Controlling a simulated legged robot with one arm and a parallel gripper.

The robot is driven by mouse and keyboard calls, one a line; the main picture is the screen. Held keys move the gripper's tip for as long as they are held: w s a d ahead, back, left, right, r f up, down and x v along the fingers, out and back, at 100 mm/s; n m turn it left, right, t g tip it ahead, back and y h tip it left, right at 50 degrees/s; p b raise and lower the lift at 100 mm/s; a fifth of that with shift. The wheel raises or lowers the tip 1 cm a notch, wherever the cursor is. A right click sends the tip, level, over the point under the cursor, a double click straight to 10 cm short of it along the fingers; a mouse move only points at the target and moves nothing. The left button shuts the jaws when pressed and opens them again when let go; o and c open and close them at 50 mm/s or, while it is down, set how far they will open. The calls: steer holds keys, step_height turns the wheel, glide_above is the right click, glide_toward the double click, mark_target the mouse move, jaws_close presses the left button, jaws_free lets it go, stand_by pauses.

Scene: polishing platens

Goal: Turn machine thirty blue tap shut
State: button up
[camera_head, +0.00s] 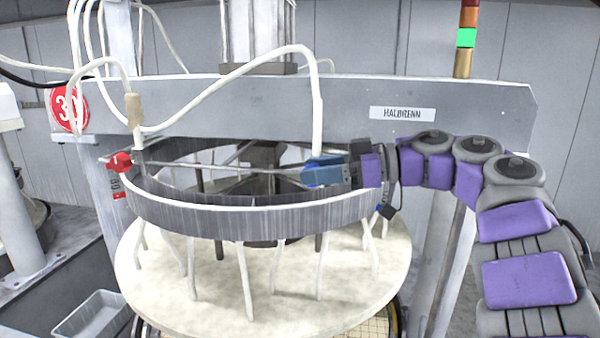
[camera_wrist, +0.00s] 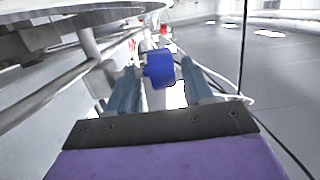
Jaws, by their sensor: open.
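The blue tap (camera_wrist: 159,68) shows in the wrist view, between and just beyond the fingertips of my gripper (camera_wrist: 157,78). The two blue-grey fingers stand apart, one on each side of the tap. I cannot tell whether either finger touches it. In the head view my gripper (camera_head: 325,171) is at the right side of the grey ring, and a bit of the blue tap (camera_head: 312,178) shows by the fingers. The red round sign (camera_head: 67,108) with a 30 hangs at the left end of the machine's beam. The tap's handle angle is hard to read.
A red tap (camera_head: 121,162) sits at the ring's left; a red thing (camera_wrist: 164,30) shows far off in the wrist view. The grey ring (camera_head: 250,222) with thin white hoses stands over the pale round platen (camera_head: 280,290). The beam (camera_head: 400,95) runs behind my arm.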

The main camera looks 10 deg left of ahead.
steer(key=d+r, duration=0.2)
steer(key=d, duration=1.1)
steer(key=shift+w+d, duration=0.35)
steer(key=shift+w, duration=0.1)
steer(key=shift+r, duration=0.1)
